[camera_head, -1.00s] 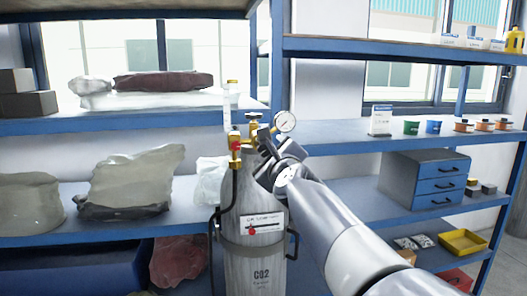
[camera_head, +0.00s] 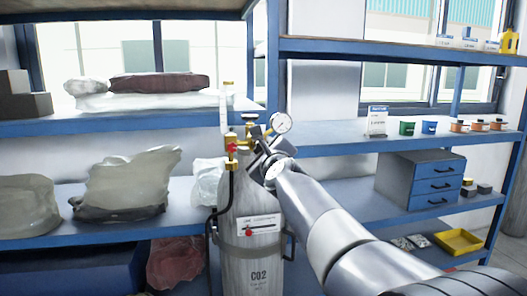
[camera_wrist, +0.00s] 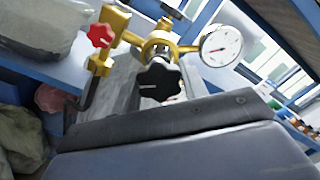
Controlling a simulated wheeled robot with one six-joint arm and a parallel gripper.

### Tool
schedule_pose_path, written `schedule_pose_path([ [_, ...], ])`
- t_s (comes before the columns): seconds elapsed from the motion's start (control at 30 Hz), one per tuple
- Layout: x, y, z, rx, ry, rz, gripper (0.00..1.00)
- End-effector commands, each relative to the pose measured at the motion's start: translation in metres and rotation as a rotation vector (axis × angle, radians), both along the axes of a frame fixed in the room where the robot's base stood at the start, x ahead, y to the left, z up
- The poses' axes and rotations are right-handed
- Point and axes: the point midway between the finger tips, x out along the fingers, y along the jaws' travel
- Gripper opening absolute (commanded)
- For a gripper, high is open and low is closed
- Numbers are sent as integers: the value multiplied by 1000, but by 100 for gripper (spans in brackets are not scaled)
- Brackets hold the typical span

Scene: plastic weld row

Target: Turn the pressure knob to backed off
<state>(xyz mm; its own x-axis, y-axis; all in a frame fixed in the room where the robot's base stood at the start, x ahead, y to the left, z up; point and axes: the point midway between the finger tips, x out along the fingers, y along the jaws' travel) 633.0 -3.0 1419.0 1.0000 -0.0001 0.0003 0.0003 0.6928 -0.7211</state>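The pressure knob (camera_wrist: 158,82) is black and lobed. It sits on the front of the brass regulator (camera_wrist: 163,46), in the middle of the wrist view. A round white gauge (camera_wrist: 221,45) is to its right; it also shows in the head view (camera_head: 280,123). A red knob (camera_wrist: 100,36) is on the brass fitting to the left. The regulator tops a grey CO2 cylinder (camera_head: 259,262). My gripper (camera_head: 259,146) is at the regulator, just below the gauge. Its dark body fills the bottom of the wrist view below the black knob. Its fingertips and any contact are unclear.
Blue shelves (camera_head: 340,137) stand behind the cylinder. A grey drawer unit (camera_head: 400,180), small pots (camera_head: 407,128) and a yellow tray (camera_head: 459,241) are at right. Wrapped bags (camera_head: 125,185) lie at left. A black hose (camera_head: 231,188) hangs left of the cylinder.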

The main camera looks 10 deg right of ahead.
Motion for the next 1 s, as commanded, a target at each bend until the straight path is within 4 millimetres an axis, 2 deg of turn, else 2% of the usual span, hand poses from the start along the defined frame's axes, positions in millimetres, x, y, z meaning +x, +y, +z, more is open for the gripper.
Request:
schedule_pose_path([
  [0.03, 0, 0, 0, 0, 0, 0, 34],
  [0.23, 0, 0, 0, 0, 1, 1, 19],
  [0.6, 0, 0, 0, -178, 1, 1, 19],
  [0.9, 0, 0, 0, -194, 1, 1, 19],
  [0.93, 0, 0, 0, -194, 1, 1, 42],
  [1.0, 0, 0, 0, -194, 1, 1, 48],
])
